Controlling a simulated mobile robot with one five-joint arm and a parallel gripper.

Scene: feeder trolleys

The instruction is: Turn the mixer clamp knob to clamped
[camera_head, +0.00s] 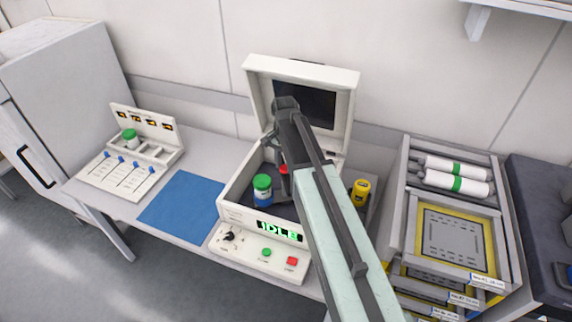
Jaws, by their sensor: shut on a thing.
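The mixer (233,193) is a white box on the bench with its lid (252,75) standing open. Inside, a jar with a green lid and blue band (263,190) stands upright on the left. A small red piece, which looks like the clamp knob (283,169), shows beside the jar to its right. My gripper (284,180) reaches down into the mixer at this red piece and appears shut on it. My arm hides most of the knob and the right part of the mixer's inside, so the knob's angle cannot be read.
The mixer's front panel has a green IDLE display (279,231), a black dial (228,236), a green button (267,252) and a red button (292,261). A yellow jar (361,192) stands right. A blue mat (180,207) lies clear at left. Trays (455,245) stand far right.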

